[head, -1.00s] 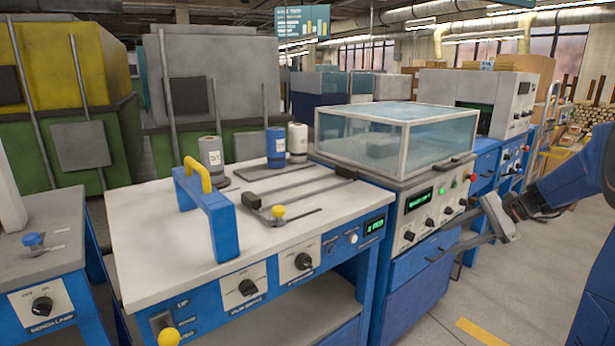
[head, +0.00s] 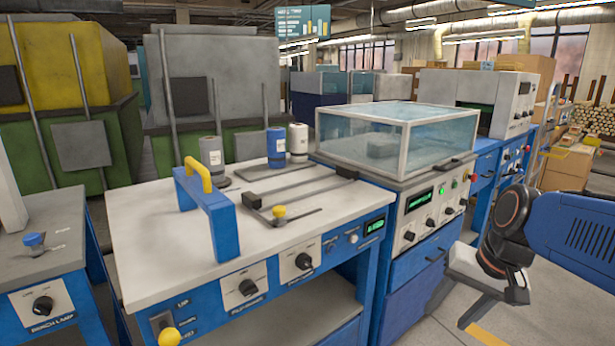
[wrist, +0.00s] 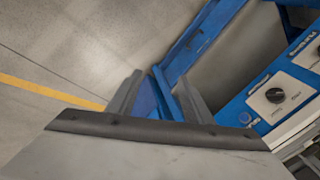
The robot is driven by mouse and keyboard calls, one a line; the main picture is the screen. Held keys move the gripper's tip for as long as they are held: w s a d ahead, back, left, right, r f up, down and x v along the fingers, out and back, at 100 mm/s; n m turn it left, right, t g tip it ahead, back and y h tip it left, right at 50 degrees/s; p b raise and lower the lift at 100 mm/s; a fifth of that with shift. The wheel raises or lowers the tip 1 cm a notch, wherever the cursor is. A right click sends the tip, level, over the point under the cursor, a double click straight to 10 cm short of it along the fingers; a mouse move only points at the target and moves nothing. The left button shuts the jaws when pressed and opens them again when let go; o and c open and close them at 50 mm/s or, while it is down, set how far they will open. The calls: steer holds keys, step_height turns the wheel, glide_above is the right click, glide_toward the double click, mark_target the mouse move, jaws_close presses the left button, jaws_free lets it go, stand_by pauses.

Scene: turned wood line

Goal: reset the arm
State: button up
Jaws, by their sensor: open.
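My gripper (head: 452,306) is at the lower right of the head view, in front of the blue cabinet under the glass-covered machine. Its fingers point down and left, spread apart. In the wrist view my gripper (wrist: 158,92) is open, with nothing held between its two grey fingers. Behind the fingers are the floor and a blue frame (wrist: 200,40). My blue arm comes in from the right edge of the head view.
The glass-covered machine (head: 402,180) and its blue drawer (head: 412,262) stand left of my gripper. A white-topped workbench (head: 150,245) carries a blue arch with a yellow grip (head: 215,205). Open floor with a yellow stripe (head: 487,336) lies below my arm.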

steer(key=s+f+n+t+h, duration=0.2)
steer(key=s+n, duration=0.2)
steer(key=s, duration=0.4)
steer(key=shift+s+d+f+n, duration=0.25)
steer(key=shift+d+f+n, duration=0.1)
steer(key=shift+n, duration=0.05)
